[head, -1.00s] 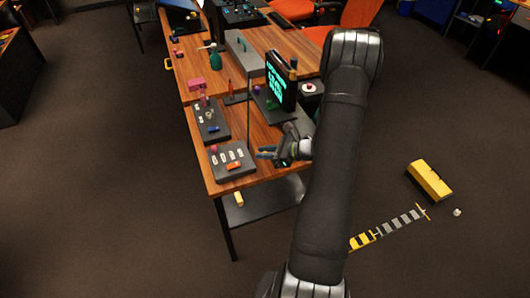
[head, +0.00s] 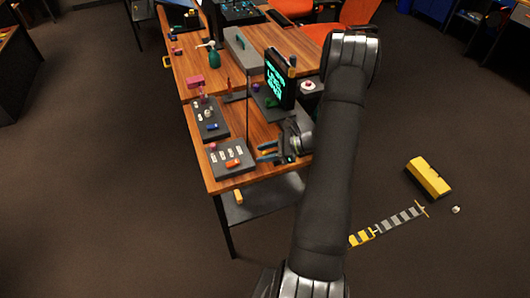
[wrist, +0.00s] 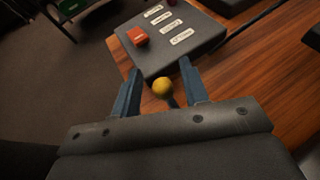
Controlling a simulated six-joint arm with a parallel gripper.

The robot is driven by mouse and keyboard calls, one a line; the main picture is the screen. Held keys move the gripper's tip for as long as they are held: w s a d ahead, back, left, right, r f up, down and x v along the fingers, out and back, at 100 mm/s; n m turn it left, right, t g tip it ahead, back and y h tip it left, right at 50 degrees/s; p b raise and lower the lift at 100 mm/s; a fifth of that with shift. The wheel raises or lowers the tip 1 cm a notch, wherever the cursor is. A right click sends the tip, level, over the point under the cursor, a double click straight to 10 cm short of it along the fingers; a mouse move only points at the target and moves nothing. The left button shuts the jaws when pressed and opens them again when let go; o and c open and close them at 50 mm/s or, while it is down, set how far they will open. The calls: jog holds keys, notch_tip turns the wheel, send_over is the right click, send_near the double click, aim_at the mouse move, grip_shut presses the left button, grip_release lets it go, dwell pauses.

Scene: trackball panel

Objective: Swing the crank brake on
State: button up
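My gripper (wrist: 160,68) has two blue fingers, spread apart and open. A yellow ball knob (wrist: 162,88) on a dark stalk sits between them in the wrist view, with a gap on each side. In the head view my gripper (head: 258,151) is over the right part of the wooden table, with a small orange-yellow spot (head: 265,151) between the fingers. The knob may be the crank brake's handle; its base is hidden behind the gripper body. No label for it can be read.
A dark grey panel (wrist: 205,42) with a red block (wrist: 138,36) and several white labels lies just beyond the fingertips. A thin upright rod (head: 247,115) and a screen with green text (head: 279,80) stand behind my gripper.

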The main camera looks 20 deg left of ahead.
jog(key=v, duration=1.7)
jog(key=shift+d, duration=0.15)
jog(key=x, duration=1.7)
jog(key=shift+a, duration=0.2)
